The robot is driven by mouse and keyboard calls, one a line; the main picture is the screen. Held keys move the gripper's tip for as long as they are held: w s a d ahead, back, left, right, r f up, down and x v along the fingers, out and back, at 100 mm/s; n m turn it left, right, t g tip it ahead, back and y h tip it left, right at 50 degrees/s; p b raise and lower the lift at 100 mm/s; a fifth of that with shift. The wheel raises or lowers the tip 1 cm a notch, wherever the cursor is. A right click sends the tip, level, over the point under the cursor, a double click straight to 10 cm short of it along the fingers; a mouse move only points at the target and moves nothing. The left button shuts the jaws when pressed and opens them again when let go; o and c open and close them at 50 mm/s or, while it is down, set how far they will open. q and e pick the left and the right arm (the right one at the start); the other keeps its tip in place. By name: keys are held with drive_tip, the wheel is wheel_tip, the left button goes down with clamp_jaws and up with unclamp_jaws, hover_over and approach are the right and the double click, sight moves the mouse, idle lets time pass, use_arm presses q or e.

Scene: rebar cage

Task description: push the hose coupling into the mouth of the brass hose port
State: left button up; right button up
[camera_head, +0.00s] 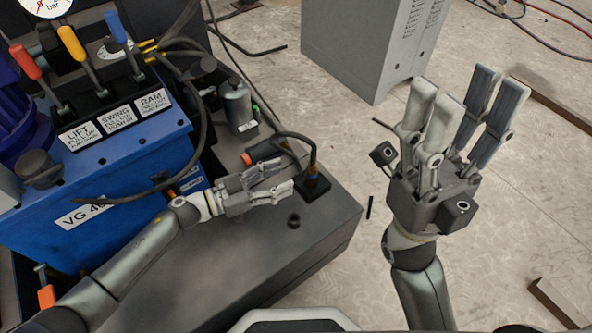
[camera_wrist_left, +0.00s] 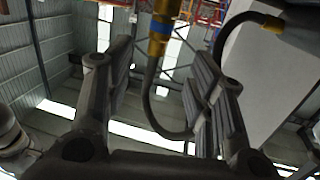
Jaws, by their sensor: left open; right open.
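The hose coupling, brass with a blue band (camera_wrist_left: 160,35), stands in a small dark block (camera_head: 315,190) on the grey deck. Its black hose (camera_head: 295,135) arches back to a dark cylinder. My left gripper (camera_head: 290,177) is open and empty, just left of the coupling and pointing at it. In the left wrist view the coupling shows between the spread fingers, ahead of them and apart from them. My right gripper (camera_head: 467,115) is open and empty, raised over the floor right of the deck. I cannot clearly make out the brass port's mouth; a dark round fitting (camera_head: 293,221) is on the deck.
The dark cylinder with a red end (camera_head: 247,159) lies behind my left gripper. The blue valve unit (camera_head: 110,170) with levers stands left. A grey cabinet (camera_head: 350,45) stands behind. The deck's front part (camera_head: 230,260) is clear.

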use_arm(q)
drive_tip(key=shift+v, duration=2.2)
